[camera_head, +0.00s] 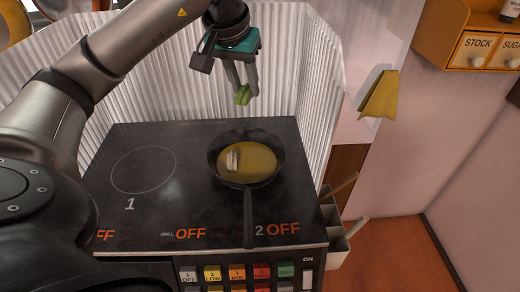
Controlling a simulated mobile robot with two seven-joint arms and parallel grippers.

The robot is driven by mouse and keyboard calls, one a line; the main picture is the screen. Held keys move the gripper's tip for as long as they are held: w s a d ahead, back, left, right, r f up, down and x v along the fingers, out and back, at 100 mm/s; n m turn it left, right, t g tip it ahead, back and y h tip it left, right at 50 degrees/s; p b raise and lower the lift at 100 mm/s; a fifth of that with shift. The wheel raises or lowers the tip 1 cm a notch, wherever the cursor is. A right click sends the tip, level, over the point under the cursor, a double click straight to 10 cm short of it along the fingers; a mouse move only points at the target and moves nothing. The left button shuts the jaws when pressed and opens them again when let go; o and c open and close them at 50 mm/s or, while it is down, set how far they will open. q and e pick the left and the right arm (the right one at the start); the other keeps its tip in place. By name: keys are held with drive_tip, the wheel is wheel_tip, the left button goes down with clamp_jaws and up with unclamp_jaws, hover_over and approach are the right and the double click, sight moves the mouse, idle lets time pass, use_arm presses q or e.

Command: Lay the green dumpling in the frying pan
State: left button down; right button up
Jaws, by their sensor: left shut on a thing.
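The green dumpling (243,95) is between the fingertips of my left gripper (242,92), which is shut on it and points down. It hangs in the air above the back of the cooktop, higher than the pan in the picture. The black frying pan (248,202) sits on the right burner, its handle toward the front. Its inside is yellowish, and a small pale piece with a dark mark lies in it, left of the middle. My right gripper is not in view.
The black cooktop (142,208) has a free left burner ring marked 1. A corrugated white screen (308,95) stands behind and beside it. Coloured buttons (237,273) line the front. A holder with utensils (338,237) hangs at the right side.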

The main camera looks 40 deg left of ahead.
use_arm(q)
drive_tip(key=shift+w+a, duration=0.1)
drive_tip(key=shift+a, duration=0.35)
wheel_tip(320, 180, down, 4)
drive_tip(key=shift+f+b, duration=0.2)
drive_tip(key=shift+b, duration=0.9)
drive_tip(key=b, duration=0.4)
hover_over(248, 159)
drive_tip(key=s, duration=0.2)
drive_tip(key=f, duration=1)
drive_tip(key=shift+w+d+f, duration=0.2)
drive_tip(key=shift+d+f, duration=0.1)
drive_tip(key=shift+f, duration=0.05)
drive_tip(key=shift+f+b, duration=0.5)
drive_tip(key=shift+f, duration=1.65)
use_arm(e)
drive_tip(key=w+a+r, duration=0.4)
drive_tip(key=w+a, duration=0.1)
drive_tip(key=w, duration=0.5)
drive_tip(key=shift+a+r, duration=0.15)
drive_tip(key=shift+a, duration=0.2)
use_arm(q)
drive_tip(key=shift+f, duration=0.1)
drive_tip(key=c, duration=0.9)
unclamp_jaws()
drive_tip(key=shift+o, duration=0.2)
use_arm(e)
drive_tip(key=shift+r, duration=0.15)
